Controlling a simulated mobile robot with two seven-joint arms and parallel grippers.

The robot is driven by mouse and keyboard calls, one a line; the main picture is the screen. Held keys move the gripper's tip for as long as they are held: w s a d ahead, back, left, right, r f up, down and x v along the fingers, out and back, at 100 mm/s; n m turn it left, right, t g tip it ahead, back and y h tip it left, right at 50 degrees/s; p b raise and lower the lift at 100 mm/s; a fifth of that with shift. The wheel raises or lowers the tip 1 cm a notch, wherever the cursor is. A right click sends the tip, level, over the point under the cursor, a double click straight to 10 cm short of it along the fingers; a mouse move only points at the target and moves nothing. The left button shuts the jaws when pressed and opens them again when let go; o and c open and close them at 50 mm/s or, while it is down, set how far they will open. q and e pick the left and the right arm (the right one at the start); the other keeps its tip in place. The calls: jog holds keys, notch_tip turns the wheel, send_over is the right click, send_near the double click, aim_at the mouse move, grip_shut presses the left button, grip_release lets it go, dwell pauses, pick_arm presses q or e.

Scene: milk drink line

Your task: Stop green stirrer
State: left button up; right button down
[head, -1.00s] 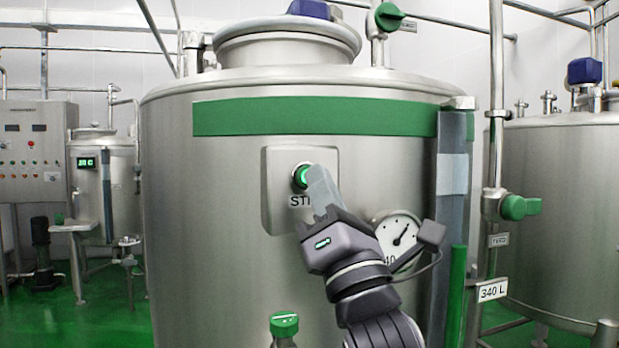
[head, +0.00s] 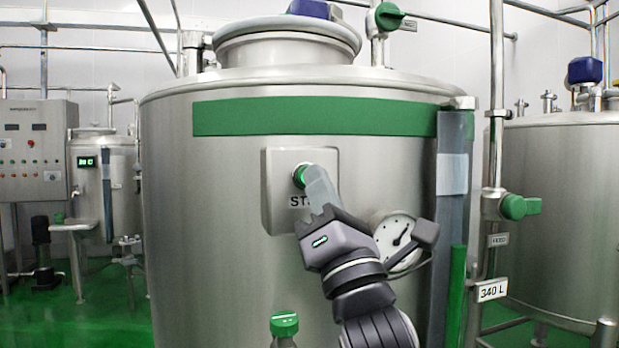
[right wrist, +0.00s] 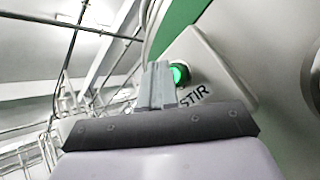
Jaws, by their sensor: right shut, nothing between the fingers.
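The stirrer tank (head: 220,210) is a large steel vessel with a green band (head: 310,117) round its upper wall. On its front is a square metal plate (head: 275,215) with a lit green button (head: 299,176), and a label partly hidden by my gripper. In the right wrist view the button (right wrist: 179,74) glows green and the label (right wrist: 195,95) reads STIR. My right gripper (head: 312,172) is shut and empty, its fingertips right at the button's lower right side. I cannot tell whether they touch it. My left gripper is not in view.
A round gauge (head: 396,240) sits right behind my right wrist. A sight tube (head: 452,215) runs down the tank's right side, near a pipe with a green-handled valve (head: 519,207). A green-topped valve (head: 284,325) stands below. A control cabinet (head: 35,150) is far left.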

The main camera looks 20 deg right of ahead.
jog(key=shift+w, duration=0.45)
dwell(0.4)
jog(key=shift+s, duration=0.95)
jog(key=s+p, duration=0.2)
jog(key=s, duration=0.4)
jog(key=shift+d, duration=0.1)
